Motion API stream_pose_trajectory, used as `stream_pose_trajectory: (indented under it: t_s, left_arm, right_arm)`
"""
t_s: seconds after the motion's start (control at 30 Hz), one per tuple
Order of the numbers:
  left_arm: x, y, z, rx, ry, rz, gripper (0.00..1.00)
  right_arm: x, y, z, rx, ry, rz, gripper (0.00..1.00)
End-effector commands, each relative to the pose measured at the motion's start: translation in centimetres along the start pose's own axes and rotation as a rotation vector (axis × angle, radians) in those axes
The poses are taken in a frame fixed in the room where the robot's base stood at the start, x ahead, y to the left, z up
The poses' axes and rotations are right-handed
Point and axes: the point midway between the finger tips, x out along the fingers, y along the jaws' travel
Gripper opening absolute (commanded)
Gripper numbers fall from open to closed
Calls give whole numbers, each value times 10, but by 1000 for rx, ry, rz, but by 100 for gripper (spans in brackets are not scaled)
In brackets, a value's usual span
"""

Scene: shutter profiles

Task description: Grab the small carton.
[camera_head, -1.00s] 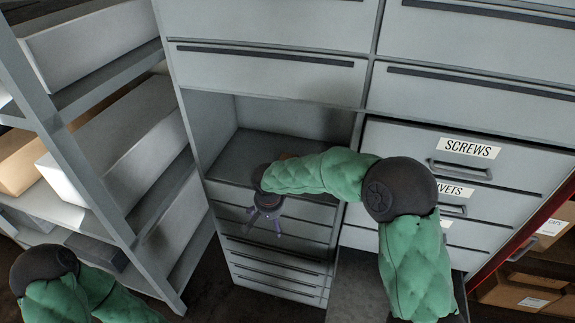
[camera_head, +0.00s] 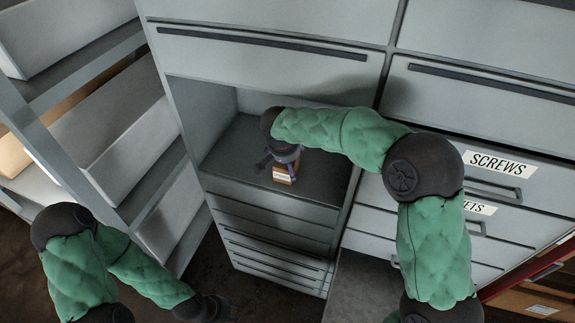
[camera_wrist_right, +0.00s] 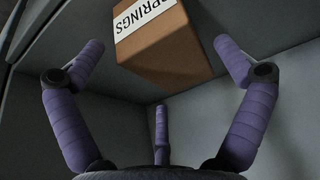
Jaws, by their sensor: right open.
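The small carton (camera_head: 284,173) is brown with a white label and sits in the open cabinet compartment. In the right wrist view the carton (camera_wrist_right: 168,45) shows large at the top, its label reading SPRINGS. My right gripper (camera_head: 282,158) is inside the compartment at the carton, which it partly hides in the head view. In the wrist view the purple fingers of this gripper (camera_wrist_right: 158,65) are spread wide, with the carton ahead between the two side fingers and a clear gap around it. My left gripper (camera_head: 215,308) hangs low near the bottom edge, dark and small, far from the carton.
The compartment has a floor (camera_head: 235,150), side walls and a drawer (camera_head: 265,55) above. Drawers labelled SCREWS (camera_head: 500,163) stand to the right. A shelf rack (camera_head: 120,165) with pale boxes stands left. My right forearm crosses the compartment's right edge.

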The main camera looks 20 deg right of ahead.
Motion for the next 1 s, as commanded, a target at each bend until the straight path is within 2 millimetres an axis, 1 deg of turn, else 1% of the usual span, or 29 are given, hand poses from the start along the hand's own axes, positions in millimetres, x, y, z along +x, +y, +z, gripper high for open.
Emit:
stream_pose_trajectory:
  t_s: [0.03,0.1,0.23,0.33,0.57,0.67,0.7,0.77,0.8,0.83,0.87,1.0]
  left_arm:
    - [3,-1,0,0,0,0,40]
    - [6,-2,0,0,0,0,40]
    - [9,-3,-1,0,1,0,40]
    - [10,-3,-1,0,1,0,40]
    - [9,-3,-1,0,1,0,40]
    - [9,-3,-1,1,1,0,40]
    - [9,-3,-1,0,1,0,40]
    - [9,-3,-1,0,1,0,40]
    - [9,-3,-1,0,1,0,40]
    - [9,-3,-1,0,1,0,40]
    - [9,-3,-1,1,1,0,40]
    - [9,-3,-1,0,1,0,40]
  right_arm:
    - [11,0,1,1,-2,2,100]
    - [21,1,1,0,-3,3,100]
    - [37,0,1,0,-2,1,100]
    - [42,0,0,0,-1,1,100]
    - [42,0,0,0,-1,0,100]
    - [42,0,0,0,-1,0,75]
    - [42,0,0,0,-1,0,63]
    - [42,0,0,0,-1,0,46]
    - [42,0,0,0,-1,0,42]
    - [42,0,0,1,0,-1,42]
    - [42,0,0,1,0,-1,35]
    - [42,0,0,1,0,-1,35]
